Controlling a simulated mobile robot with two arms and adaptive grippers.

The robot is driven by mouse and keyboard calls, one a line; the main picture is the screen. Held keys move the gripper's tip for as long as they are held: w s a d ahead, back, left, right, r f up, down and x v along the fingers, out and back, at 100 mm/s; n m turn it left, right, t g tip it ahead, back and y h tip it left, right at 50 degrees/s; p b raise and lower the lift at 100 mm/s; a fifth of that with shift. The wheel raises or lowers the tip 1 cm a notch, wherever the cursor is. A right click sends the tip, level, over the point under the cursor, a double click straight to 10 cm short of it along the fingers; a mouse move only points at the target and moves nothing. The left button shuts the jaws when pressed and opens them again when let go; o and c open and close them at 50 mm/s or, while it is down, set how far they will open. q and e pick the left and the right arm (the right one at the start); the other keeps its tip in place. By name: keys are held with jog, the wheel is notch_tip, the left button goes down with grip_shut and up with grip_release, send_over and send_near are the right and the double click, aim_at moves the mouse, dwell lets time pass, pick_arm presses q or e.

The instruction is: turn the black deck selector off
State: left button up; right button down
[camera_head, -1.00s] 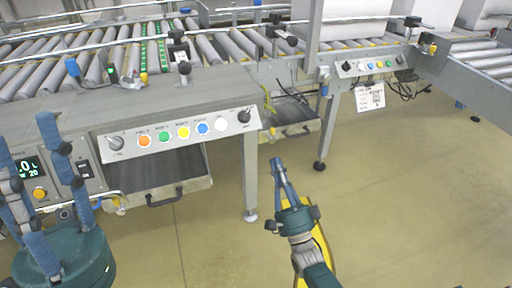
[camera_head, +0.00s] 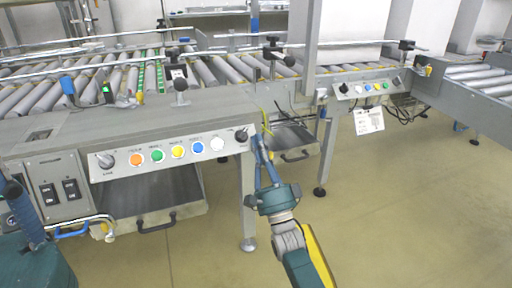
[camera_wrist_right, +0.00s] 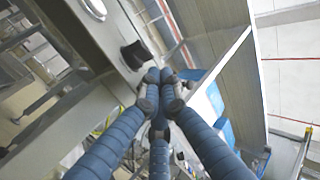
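The black selector knob (camera_head: 241,136) sits at the right end of the near button panel (camera_head: 128,174). In the right wrist view a black knob (camera_wrist_right: 135,55) shows just beyond and left of the fingertips (camera_wrist_right: 160,88), apparently not gripped. I cannot tell whether they touch. My left gripper (camera_head: 22,210) is cut off at the left edge, so its opening is unclear.
A roller conveyor (camera_head: 120,75) runs above the panel. A grey leg (camera_head: 248,205) stands below the right knob, and a drawer (camera_head: 165,195) is under the panel. A farther panel (camera_head: 367,87) has similar knobs and buttons. Floor is clear at right.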

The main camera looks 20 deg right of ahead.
jog(key=shift+w+a+r, duration=0.25)
jog(key=shift+a, duration=0.15)
jog(key=shift+w+r+n+y, duration=0.1)
jog(key=shift+n+y, duration=0.2)
jog(key=shift+y, duration=0.1)
jog(key=shift+w+r+n+y, duration=0.1)
jog(key=shift+n+y, duration=0.5)
jog(key=shift+y, duration=0.1)
